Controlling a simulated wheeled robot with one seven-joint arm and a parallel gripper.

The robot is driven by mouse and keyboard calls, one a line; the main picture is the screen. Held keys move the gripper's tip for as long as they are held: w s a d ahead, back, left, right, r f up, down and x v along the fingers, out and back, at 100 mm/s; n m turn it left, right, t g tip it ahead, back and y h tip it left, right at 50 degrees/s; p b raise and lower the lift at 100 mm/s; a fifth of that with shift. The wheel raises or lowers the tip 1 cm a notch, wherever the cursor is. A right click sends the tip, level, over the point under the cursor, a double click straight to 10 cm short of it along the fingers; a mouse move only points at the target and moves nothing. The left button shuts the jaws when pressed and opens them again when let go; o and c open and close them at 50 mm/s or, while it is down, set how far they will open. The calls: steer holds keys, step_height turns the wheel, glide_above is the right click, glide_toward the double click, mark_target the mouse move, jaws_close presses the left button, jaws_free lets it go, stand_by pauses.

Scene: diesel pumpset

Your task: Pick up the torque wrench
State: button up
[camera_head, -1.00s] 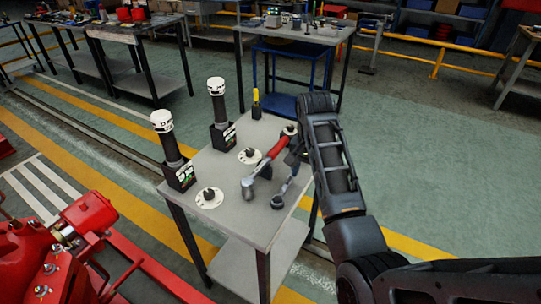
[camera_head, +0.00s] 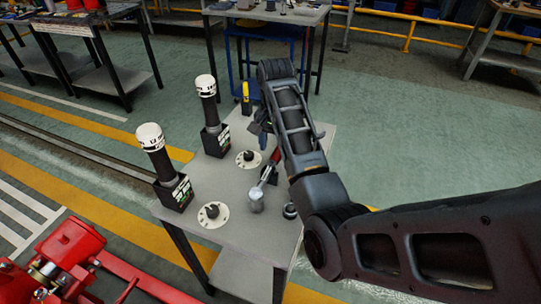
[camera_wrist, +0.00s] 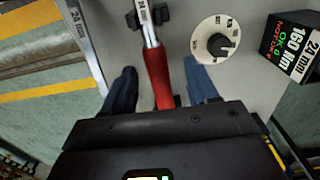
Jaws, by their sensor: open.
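The torque wrench (camera_head: 268,173) has a red handle and a silver head and lies on a small grey table (camera_head: 235,239). Its head points toward the near edge, and my arm hides part of the handle in the head view. In the wrist view the red handle (camera_wrist: 159,76) runs between the two fingers of my gripper (camera_wrist: 160,72), with a gap on each side. My gripper is open and empty above the handle. The wrist view cuts off the wrench head at the top.
Two black posts with white caps (camera_head: 151,137) (camera_head: 206,86) stand in labelled boxes to the left. Two white dials (camera_head: 211,215) (camera_head: 249,159) lie beside them. A yellow-topped tool (camera_head: 246,98) stands at the far edge. A dark round end (camera_head: 290,211) lies right of the wrench.

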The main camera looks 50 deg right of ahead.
mark_target(275, 162)
steer(key=shift+s+f+p, duration=0.15)
steer(key=shift+f+p, duration=0.1)
steer(key=shift+f, duration=1.5)
steer(key=shift+s+f+p, duration=0.15)
steer(key=shift+f+p, duration=0.05)
steer(key=shift+f, duration=1.5)
jaws_close()
steer(key=shift+r, duration=0.1)
